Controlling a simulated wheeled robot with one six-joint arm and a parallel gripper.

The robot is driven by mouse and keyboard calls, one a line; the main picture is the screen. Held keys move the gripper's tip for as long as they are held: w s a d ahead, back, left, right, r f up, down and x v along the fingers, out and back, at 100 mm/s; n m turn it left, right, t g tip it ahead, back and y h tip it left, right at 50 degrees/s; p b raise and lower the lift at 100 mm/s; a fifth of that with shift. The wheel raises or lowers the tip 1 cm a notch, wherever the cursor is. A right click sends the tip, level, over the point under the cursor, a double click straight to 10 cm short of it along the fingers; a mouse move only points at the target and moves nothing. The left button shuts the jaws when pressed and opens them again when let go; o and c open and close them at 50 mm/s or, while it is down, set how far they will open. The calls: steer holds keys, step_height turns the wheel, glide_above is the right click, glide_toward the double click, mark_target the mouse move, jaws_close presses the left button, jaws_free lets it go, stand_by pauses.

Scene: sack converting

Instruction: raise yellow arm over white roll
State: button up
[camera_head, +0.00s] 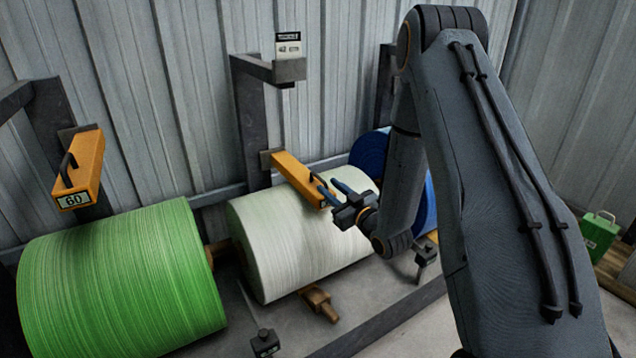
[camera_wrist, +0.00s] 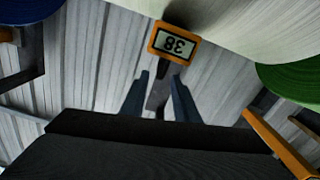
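The yellow arm (camera_head: 296,176) slopes down to the right and rests on or just above the upper side of the white roll (camera_head: 300,245); contact is unclear. Its end display reads 38, upside down in the wrist view (camera_wrist: 174,45), and it carries a dark handle (camera_wrist: 158,92). My gripper (camera_head: 333,188) is at the low end of the arm. In the wrist view its two blue-grey fingers (camera_wrist: 158,95) are spread with the dark handle between them, gaps showing on both sides. The white roll (camera_wrist: 240,28) fills the upper right there.
A green roll (camera_head: 120,285) stands left, with a raised yellow arm (camera_head: 80,168) reading 60 above it. A blue roll (camera_head: 370,152) is behind my arm at right. A dark post with a bracket (camera_head: 250,120) rises behind the white roll. A green can (camera_head: 600,235) stands far right.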

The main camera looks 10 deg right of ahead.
mark_target(318, 176)
steer(key=x, duration=0.7)
steer(key=shift+w+b, duration=0.15)
steer(key=shift+b, duration=0.2)
jaws_close()
